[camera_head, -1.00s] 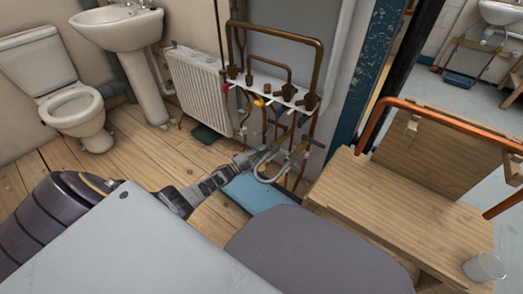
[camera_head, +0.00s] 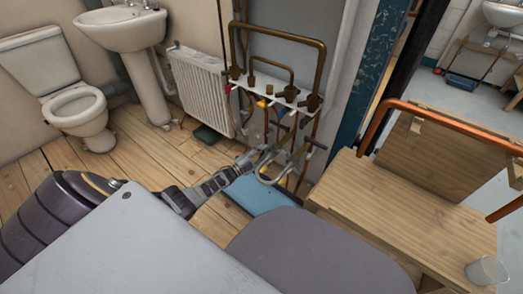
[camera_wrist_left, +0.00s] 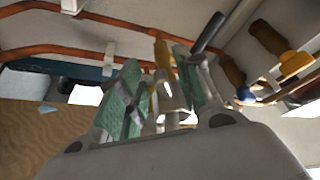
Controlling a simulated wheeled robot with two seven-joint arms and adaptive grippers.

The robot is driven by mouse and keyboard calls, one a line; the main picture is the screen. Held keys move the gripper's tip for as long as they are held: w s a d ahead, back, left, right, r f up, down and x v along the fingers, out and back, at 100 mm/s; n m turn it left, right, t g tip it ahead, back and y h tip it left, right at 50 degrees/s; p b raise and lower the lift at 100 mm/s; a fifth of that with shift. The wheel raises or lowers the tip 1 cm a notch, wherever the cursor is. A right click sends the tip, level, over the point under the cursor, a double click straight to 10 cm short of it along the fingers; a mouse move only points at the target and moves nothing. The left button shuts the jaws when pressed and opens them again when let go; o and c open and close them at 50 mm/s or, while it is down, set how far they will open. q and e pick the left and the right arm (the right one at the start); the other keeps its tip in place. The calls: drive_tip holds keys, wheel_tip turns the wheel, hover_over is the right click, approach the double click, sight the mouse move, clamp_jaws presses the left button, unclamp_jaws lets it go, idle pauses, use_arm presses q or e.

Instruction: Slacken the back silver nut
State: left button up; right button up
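My left gripper (camera_head: 282,160) reaches in from the lower left to the pipework under the white manifold rail. Its fingers are apart, and their green pads show in the left wrist view (camera_wrist_left: 160,95). A silver nut-like piece (camera_wrist_left: 168,97) below a yellow fitting (camera_wrist_left: 162,54) stands between the pads in that view. I cannot tell whether the pads touch it. Which silver nut is the back one is unclear, as the fingers cover that part of the pipes in the head view. My right gripper is not in view.
Brass pipes rise above the white rail (camera_head: 262,87). A radiator (camera_head: 200,88) stands to its left. A wooden bench (camera_head: 410,205) with a copper pipe and a glass (camera_head: 487,271) is at the right. A blue mat (camera_head: 262,197) lies on the floor under the gripper.

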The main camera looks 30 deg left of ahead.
use_arm(q)
drive_tip(key=shift+r+m, duration=0.15)
drive_tip(key=shift+m, duration=0.35)
